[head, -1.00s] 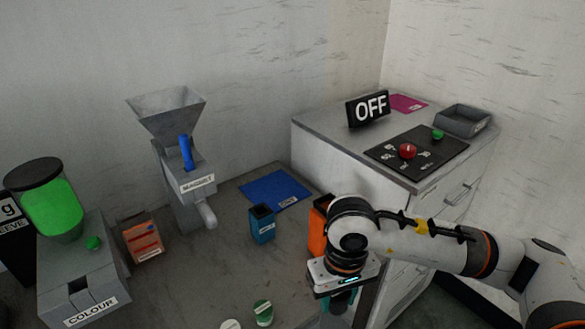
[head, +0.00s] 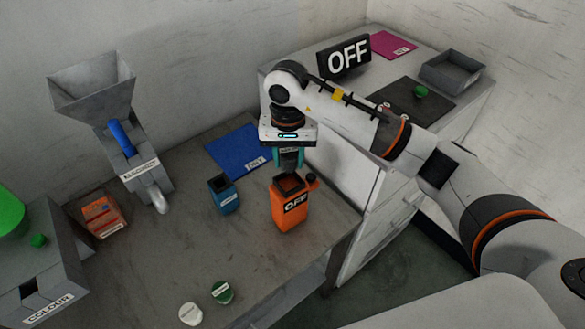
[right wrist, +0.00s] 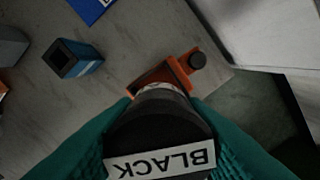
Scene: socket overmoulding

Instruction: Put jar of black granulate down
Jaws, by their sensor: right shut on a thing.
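The jar of black granulate (right wrist: 158,128) is dark with a white label reading BLACK, and it fills the lower middle of the right wrist view. My right gripper (right wrist: 158,150) is shut on it, a teal finger on each side. In the head view my right gripper (head: 289,158) is raised behind the orange OFF container (head: 290,208), with the jar mostly hidden between its fingers. In the right wrist view the orange container (right wrist: 165,76) lies just beyond the jar's far end; I cannot tell whether they touch. My left gripper is not in view.
A blue mat (head: 232,152) lies at the back of the table, partly behind the gripper. A blue container (head: 223,195) stands left of the orange one. Green (head: 222,292) and white (head: 190,313) lids lie in front. A grey MAGNET hopper (head: 130,165) stands left. The cabinet (head: 345,160) is right.

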